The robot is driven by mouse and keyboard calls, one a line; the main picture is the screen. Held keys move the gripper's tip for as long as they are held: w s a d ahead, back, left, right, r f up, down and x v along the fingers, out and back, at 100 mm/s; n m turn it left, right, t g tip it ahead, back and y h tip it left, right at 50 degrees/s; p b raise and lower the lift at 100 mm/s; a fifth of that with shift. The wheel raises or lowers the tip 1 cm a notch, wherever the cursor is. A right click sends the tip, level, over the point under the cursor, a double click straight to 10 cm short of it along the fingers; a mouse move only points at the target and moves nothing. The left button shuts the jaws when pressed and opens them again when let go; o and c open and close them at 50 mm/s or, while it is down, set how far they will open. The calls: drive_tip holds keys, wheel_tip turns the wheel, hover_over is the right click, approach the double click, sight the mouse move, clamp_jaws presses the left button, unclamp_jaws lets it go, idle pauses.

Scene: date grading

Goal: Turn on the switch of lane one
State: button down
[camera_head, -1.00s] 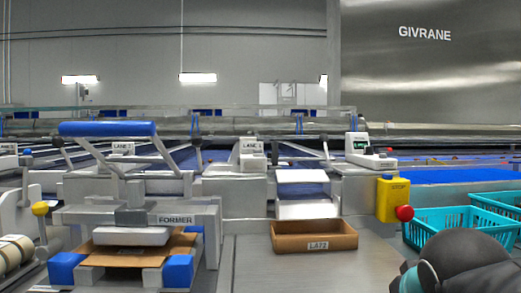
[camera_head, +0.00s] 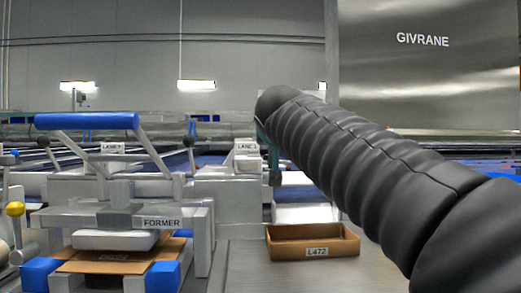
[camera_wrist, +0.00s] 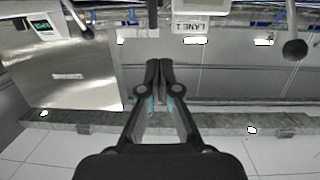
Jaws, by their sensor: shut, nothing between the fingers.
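The lane 1 sign (camera_head: 246,146) stands behind the packing table, on a pale housing; it also shows in the wrist view (camera_wrist: 194,26), upside down. A lever with a dark knob (camera_wrist: 295,48) stands to the right of the sign in the wrist view. A dark rod (camera_wrist: 152,15) hangs at the top, above my fingertips in the picture. I cannot tell which part is the lane one switch. My gripper (camera_wrist: 158,66) is shut and empty, apart from the sign and the levers. In the head view my gripper (camera_head: 275,165) shows only partly, below the arm's end.
The FORMER press (camera_head: 162,222) with its blue handle bar stands at the left. A brown carton (camera_head: 317,254) lies open on the table. A box with a green display (camera_wrist: 42,25) is at the wrist view's top left.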

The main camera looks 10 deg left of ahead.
drive_tip(key=shift+t+y, duration=0.4)
drive_tip(key=shift+y, duration=0.1)
drive_tip(key=a+r, duration=0.1)
drive_tip(key=a, duration=0.2)
drive_tip(key=a+r, duration=0.1)
drive_tip(key=shift+w+a+r, duration=0.15)
drive_tip(key=shift+w+r, duration=0.2)
drive_tip(key=p, duration=0.3)
hover_over(253, 153)
drive_tip(key=s, duration=0.1)
drive_tip(key=shift+f, duration=0.3)
drive_tip(key=shift+w+f, duration=0.2)
drive_tip(key=shift+f, duration=0.35)
drive_tip(key=shift+w+f, duration=0.2)
drive_tip(key=shift+f, duration=0.35)
drive_tip(key=shift+w+a+f+b, duration=0.15)
drive_tip(key=shift+f+b, duration=0.4)
drive_tip(key=shift+f, duration=0.45)
